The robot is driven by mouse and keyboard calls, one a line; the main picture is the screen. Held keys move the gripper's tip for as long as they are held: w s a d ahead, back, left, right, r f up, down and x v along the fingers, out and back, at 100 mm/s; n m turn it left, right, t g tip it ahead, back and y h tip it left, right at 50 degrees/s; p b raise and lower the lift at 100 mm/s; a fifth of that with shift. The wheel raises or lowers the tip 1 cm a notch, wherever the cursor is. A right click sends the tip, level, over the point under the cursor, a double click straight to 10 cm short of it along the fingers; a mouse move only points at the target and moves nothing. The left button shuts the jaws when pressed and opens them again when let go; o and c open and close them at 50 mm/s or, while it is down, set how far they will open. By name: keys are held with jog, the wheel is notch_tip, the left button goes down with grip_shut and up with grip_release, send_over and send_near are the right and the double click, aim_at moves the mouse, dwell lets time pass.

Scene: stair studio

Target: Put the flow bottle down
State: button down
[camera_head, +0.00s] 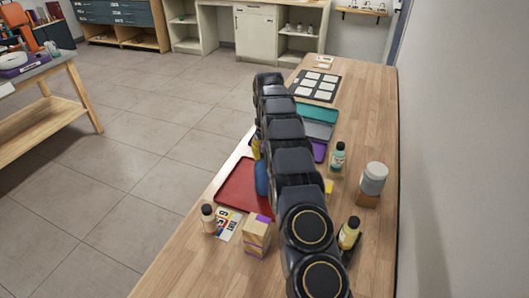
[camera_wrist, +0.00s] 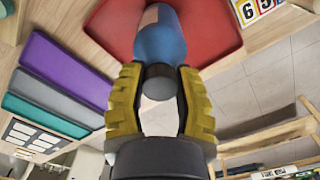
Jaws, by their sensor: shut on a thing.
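The flow bottle (camera_wrist: 160,42) is blue with a dark grey cap and a pale patch on its side. My gripper (camera_wrist: 158,72) has yellow ridged fingers, shut on it around the cap end. In the head view the blue bottle (camera_head: 262,180) hangs upright below my gripper (camera_head: 257,147), partly hidden by my arm. It is over or at the right side of the red tray (camera_head: 235,187). The red tray (camera_wrist: 215,25) lies behind the bottle in the wrist view. I cannot tell whether the bottle's base touches it.
Purple, grey and teal trays (camera_head: 322,114) lie farther back on the wooden bench.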

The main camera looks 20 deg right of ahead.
jog(key=c, duration=0.8)
grip_release()
jog(key=shift+o, duration=0.2)
notch_tip(320, 180, up, 6)
jog(key=shift+r, duration=0.95)
jog(key=s+a+r+g, duration=0.1)
jog(key=s+a+r, duration=0.5)
jog(key=s, duration=0.3)
jog(key=s+a+r, duration=0.5)
jog(key=s+r, duration=0.1)
jog(key=s, duration=0.4)
jog(key=s+a+f, duration=0.2)
jog(key=s, duration=1)
jog(key=s+a+f, duration=0.1)
jog(key=s+a, duration=0.1)
jog(key=s, duration=1.1)
jog(key=shift+a+f+g, duration=0.15)
jog(key=shift+f+g, duration=0.15)
jog(key=shift+f, duration=0.1)
jog(key=shift+s, duration=0.1)
